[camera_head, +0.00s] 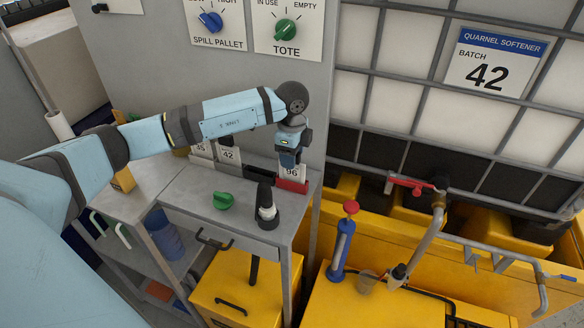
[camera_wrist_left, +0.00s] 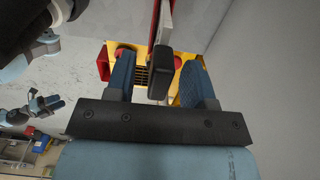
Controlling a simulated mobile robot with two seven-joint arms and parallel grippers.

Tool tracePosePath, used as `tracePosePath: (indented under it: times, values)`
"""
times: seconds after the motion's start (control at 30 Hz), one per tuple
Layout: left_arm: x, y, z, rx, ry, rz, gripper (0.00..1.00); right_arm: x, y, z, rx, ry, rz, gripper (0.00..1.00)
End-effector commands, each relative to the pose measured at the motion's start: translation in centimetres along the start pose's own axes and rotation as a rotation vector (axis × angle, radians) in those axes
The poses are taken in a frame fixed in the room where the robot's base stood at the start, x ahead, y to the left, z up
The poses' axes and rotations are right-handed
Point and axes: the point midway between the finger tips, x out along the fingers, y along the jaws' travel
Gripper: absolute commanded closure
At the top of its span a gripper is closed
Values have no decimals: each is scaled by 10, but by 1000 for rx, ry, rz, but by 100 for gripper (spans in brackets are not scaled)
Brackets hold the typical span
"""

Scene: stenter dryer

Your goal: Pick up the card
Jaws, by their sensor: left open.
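Several white number cards stand in holders at the back of the grey bench. The card marked 96 (camera_head: 292,171) stands in a red holder (camera_head: 293,186), and the card marked 42 (camera_head: 228,155) stands further left. My left gripper (camera_head: 290,160) is open, pointing down just above the 96 card and hiding part of it. In the left wrist view, its two blue fingers (camera_wrist_left: 158,82) stand on either side of a black block (camera_wrist_left: 160,72) and a thin red and white edge. I cannot tell whether they touch. What seems to be my right gripper (camera_wrist_left: 40,107) shows small at the left there.
A green knob (camera_head: 223,200) and a black-and-white bottle-like object (camera_head: 266,205) stand on the bench in front of the cards. A grey panel with dials rises behind. A blue tool with a red top (camera_head: 343,240) and a pipe with a red-handled valve are at the right.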

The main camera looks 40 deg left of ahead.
Motion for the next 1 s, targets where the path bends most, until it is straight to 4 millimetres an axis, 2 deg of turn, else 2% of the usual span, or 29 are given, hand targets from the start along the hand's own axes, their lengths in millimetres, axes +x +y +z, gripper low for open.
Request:
tracePosePath:
  times: [0.13, 0.3, 0.37, 0.63, 0.73, 1.0]
  values:
    - [0, 0, 0, 0, 0, 0, 51, 0, 0, 1, 0, -1, 0, 57]
    - [0, 0, 0, 0, 0, 0, 90, 1, 0, 3, 0, -4, 0, 57]
    - [0, 0, 0, 0, 0, 0, 100, 1, 0, 3, 0, -5, 0, 57]
    - [-1, 0, 0, 0, 0, -1, 100, 1, 0, 4, 0, -6, 0, 57]
    - [-8, -1, 0, 0, 1, -2, 100, 2, 1, 5, -1, -6, 1, 57]
    - [-59, -1, 0, 1, 1, -4, 100, 8, 2, 13, -1, -4, 2, 57]
